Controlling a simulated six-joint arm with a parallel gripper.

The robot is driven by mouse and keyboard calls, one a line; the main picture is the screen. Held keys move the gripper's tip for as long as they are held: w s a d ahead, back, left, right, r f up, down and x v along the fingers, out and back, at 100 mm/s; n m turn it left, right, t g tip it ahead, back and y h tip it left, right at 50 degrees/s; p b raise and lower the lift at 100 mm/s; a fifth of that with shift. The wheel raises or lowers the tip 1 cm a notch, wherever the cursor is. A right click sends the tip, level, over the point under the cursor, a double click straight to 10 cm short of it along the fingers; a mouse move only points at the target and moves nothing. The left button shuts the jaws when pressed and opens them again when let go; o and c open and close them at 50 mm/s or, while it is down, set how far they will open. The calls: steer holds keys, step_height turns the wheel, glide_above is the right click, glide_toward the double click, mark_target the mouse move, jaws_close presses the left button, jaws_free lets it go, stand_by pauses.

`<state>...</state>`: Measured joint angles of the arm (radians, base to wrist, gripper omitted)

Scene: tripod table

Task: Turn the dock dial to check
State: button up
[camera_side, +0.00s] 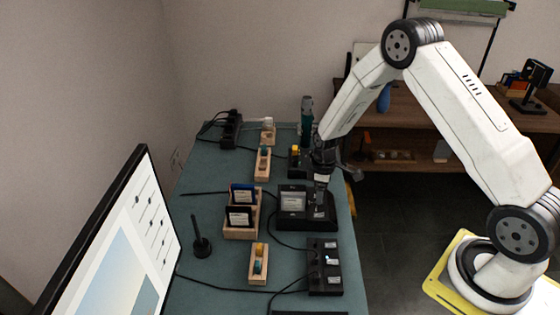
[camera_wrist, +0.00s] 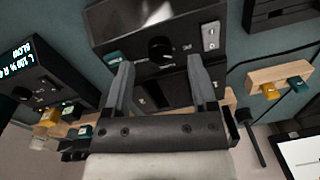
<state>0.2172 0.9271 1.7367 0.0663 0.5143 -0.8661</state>
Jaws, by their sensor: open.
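The dock (camera_side: 291,216) is a black box with a light grey screen, on the teal table in the side view. In the wrist view the dock (camera_wrist: 187,42) fills the upper middle, with its screen at the top edge. Its round black dial (camera_wrist: 160,49) shows below the screen. The dial's setting and any "check" mark are too small to read.
A wooden rack (camera_side: 241,228) with dark cards stands left of the dock. A black switch box (camera_side: 325,266) lies in front. A black device with a lit display (camera_wrist: 36,68) is at left in the wrist view. A monitor (camera_side: 120,240) stands at the near left. Cables cross the table.

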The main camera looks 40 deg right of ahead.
steer(key=shift+f, duration=1.05)
jaws_close()
